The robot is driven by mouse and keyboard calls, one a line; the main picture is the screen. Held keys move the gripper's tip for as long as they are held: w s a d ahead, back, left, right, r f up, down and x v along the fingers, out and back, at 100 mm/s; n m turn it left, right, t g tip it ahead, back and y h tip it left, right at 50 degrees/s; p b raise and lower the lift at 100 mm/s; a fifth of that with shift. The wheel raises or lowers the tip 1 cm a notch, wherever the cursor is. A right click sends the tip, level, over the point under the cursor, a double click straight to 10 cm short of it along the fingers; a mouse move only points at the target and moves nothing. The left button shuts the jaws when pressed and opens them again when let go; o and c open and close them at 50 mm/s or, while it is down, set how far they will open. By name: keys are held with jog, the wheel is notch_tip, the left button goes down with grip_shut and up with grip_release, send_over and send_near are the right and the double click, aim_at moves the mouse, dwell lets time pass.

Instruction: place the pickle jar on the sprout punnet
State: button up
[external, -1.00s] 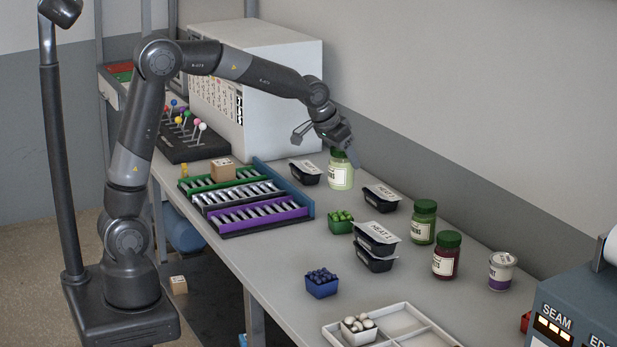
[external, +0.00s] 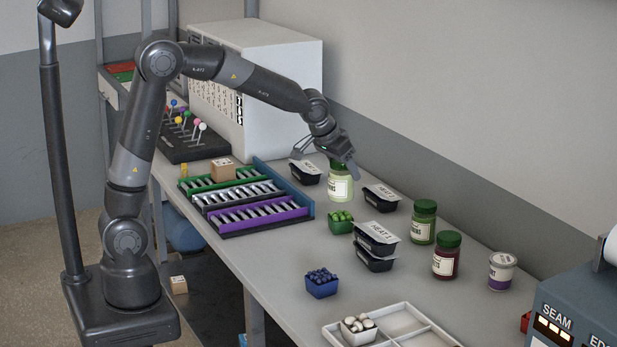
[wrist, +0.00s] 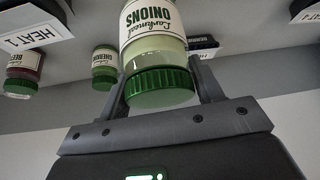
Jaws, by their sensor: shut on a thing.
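My gripper (external: 338,161) is shut on the green lid of a pale jar (external: 340,188) at the back of the bench. In the wrist view the fingers (wrist: 160,85) are either side of the lid, and the jar's label (wrist: 152,20) reads "ONIONS". The jar looks upright in the external view; whether its base touches the bench cannot be told. The sprout punnet, a small green tub of round green items (external: 340,228), stands just in front of the jar in the external view, apart from it. A darker green jar (external: 423,222) stands to the right.
Black "HEAT" trays (external: 376,240) are stacked right of the punnet; single ones flank the held jar. A dark red jar (external: 446,256), a white-and-purple tub (external: 502,271), a blue punnet (external: 321,286) and a divided white tray (external: 400,322) stand nearer.

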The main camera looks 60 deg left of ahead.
aim_at(331, 160)
jog(key=shift+w+a+f, duration=0.65)
jog(key=shift+a+f, duration=0.05)
jog(key=shift+a, duration=0.25)
jog(key=shift+f, duration=1.9)
jog(key=shift+f, duration=0.1)
jog(key=o, duration=1.3)
jog(key=shift+o, duration=0.2)
jog(key=v, duration=1.2)
jog(key=shift+s, duration=0.1)
jog(key=s+a+m, duration=0.1)
jog(key=s, duration=2.8)
jog(key=shift+s+a+h, duration=0.3)
jog(key=shift+s+h, duration=0.1)
